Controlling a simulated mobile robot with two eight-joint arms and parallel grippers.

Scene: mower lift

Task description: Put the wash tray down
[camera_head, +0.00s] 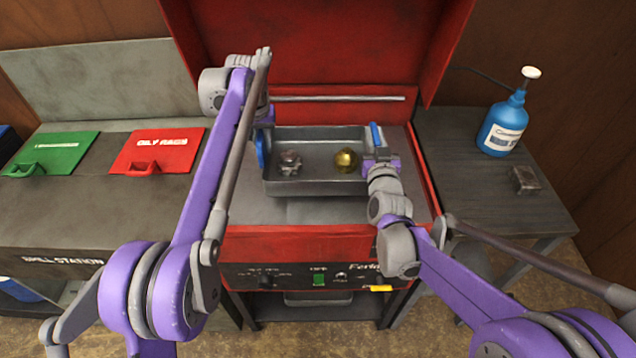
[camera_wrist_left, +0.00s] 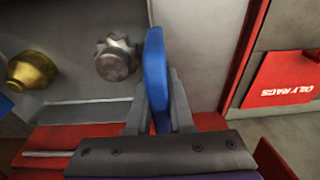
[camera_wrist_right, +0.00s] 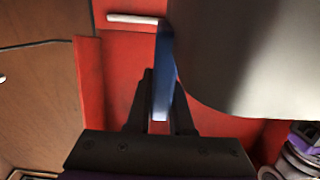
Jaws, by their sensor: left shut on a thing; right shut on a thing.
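The grey metal wash tray (camera_head: 318,187) is in the red parts washer, over its grey floor, and holds a grey toothed part (camera_head: 290,160) and a brass part (camera_head: 346,160). Both parts also show in the left wrist view, the toothed one (camera_wrist_left: 117,58) nearer the handle. My left gripper (camera_head: 264,125) is shut on the blue left handle (camera_wrist_left: 155,65). My right gripper (camera_head: 380,155) is shut on the blue right handle (camera_wrist_right: 163,85). The tray looks about level. I cannot tell whether its underside touches the washer floor.
The red washer (camera_head: 300,245) has its lid raised behind the tray. A bench at left carries a green lid (camera_head: 55,150) and a red oily rags lid (camera_head: 160,148). A side table (camera_head: 480,185) at right carries a blue pump bottle (camera_head: 504,125) and a small metal block (camera_head: 524,180).

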